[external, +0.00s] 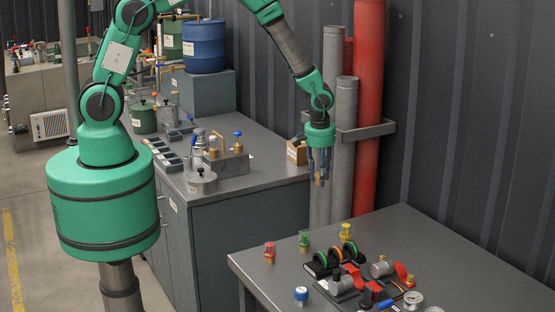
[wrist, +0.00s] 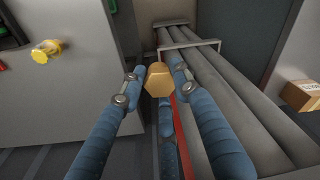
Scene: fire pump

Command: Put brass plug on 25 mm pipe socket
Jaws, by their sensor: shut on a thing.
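My gripper (external: 319,172) hangs fingers-down in the air, beyond the back left edge of the near table. Its blue fingers are shut on the brass plug (wrist: 158,80), which shows a hexagonal brass face between the fingertips in the wrist view. In the external view only a small brass bit of the plug (external: 320,182) shows between the fingers. I cannot make out which fitting is the 25 mm pipe socket. Small fittings on the near table have a red top (external: 269,252), a green top (external: 304,240) and a yellow top (external: 346,232).
The near grey table (external: 400,225) also holds a black rack (external: 322,263) with coloured rings, red-handled valves and a blue-capped piece (external: 301,296). Tall grey and red pipes (external: 368,100) stand close behind my gripper. A bench (external: 262,178) with a cardboard box (external: 297,151) lies left.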

